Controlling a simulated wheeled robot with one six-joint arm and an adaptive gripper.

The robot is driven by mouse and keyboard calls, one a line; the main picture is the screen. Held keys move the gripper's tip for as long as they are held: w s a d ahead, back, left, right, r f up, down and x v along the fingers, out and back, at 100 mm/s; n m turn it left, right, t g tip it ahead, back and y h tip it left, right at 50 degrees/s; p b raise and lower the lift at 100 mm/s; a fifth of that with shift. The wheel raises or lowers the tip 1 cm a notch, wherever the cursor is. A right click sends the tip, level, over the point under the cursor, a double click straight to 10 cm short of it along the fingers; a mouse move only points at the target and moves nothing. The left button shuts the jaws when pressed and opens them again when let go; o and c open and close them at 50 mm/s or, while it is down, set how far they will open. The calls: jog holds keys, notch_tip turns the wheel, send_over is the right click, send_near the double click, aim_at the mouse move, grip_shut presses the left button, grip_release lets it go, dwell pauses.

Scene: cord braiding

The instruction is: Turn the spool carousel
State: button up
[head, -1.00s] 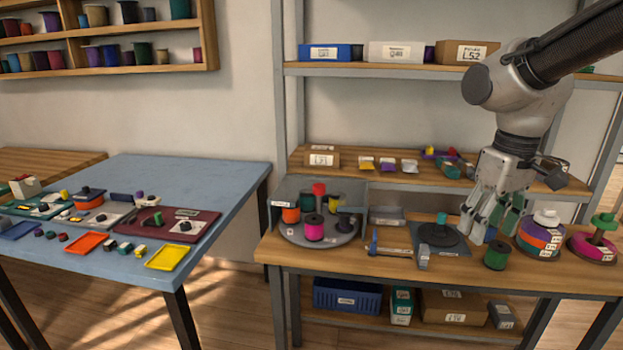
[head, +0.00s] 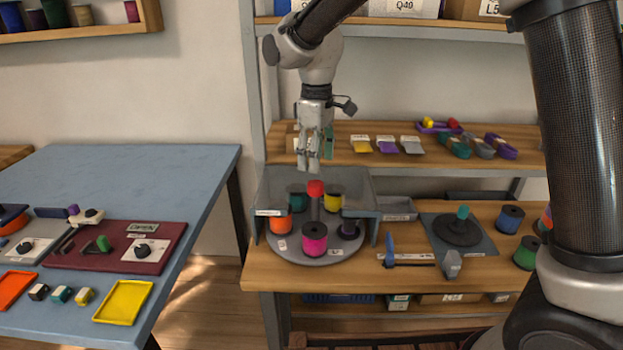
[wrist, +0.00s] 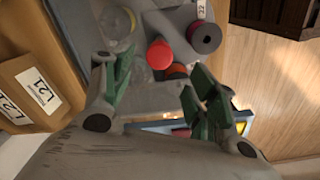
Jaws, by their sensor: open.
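The spool carousel (head: 280,243) is a round grey turntable on the wooden bench, partly inside a grey open-fronted housing (head: 358,185). It carries a magenta spool (head: 314,238) at the front, an orange spool (head: 281,222) at left, a yellow spool (head: 333,202) and a teal spool (head: 298,201) behind, and a dark purple spool (head: 348,229) at right. A red knob (head: 316,188) tops its centre post; it also shows in the wrist view (wrist: 160,55). My gripper (head: 314,168) is above the knob, pointing down. Its green-padded fingers (wrist: 158,90) are open and apart, with nothing between them.
Right of the carousel are a blue-ended bar fixture (head: 390,250), a dark disc with a teal peg (head: 458,229) and loose spools (head: 510,218). A shelf (head: 400,155) with small items runs behind. The blue table (head: 190,165) at left has clear surface at its back.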

aim_at(317, 184)
notch_tip(317, 184, down, 8)
jog(key=shift+r, duration=0.25)
grip_shut()
dwell(0.3)
